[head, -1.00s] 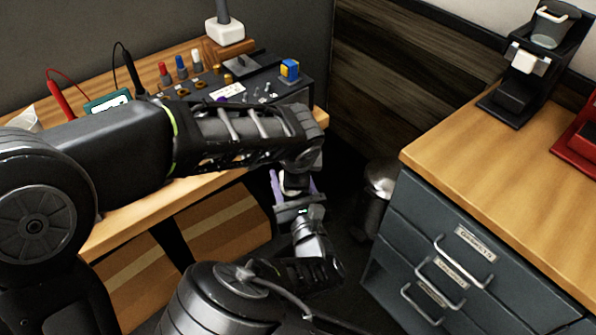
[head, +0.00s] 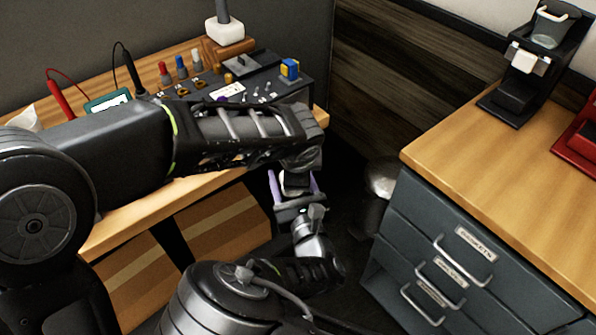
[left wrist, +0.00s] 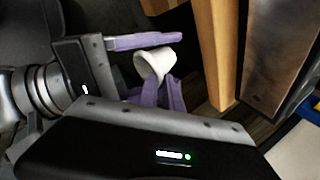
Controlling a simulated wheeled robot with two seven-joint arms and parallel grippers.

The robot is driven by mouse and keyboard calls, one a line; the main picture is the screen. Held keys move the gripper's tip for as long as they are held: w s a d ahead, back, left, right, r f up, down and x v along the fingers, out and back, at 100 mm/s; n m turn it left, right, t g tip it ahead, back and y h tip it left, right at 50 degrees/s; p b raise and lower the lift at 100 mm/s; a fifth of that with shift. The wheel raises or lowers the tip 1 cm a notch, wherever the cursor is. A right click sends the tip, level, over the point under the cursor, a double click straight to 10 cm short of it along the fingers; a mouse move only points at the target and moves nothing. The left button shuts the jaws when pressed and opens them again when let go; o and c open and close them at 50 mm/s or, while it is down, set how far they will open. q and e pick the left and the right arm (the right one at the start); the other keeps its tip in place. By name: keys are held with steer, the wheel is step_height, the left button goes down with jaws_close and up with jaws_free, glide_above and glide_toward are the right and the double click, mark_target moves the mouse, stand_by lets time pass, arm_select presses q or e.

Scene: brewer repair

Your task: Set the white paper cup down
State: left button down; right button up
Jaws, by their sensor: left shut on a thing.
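In the head view, a white part that looks like the cup (head: 296,183) shows below my left forearm, which hides the left gripper. My right gripper (head: 294,182) reaches up from below. Its purple fingers stand apart on either side of the cup, with gaps visible, so it looks open.
A wooden workbench (head: 205,188) with tools lies behind my left arm. A grey drawer cabinet (head: 405,235) with a wooden top stands at the right, bearing a black brewer (head: 515,100) and a red device (head: 580,140). A metal bin (head: 382,178) stands between them.

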steer(key=o, duration=0.4)
steer(key=shift+c, duration=0.2)
steer(key=shift+f, duration=0.1)
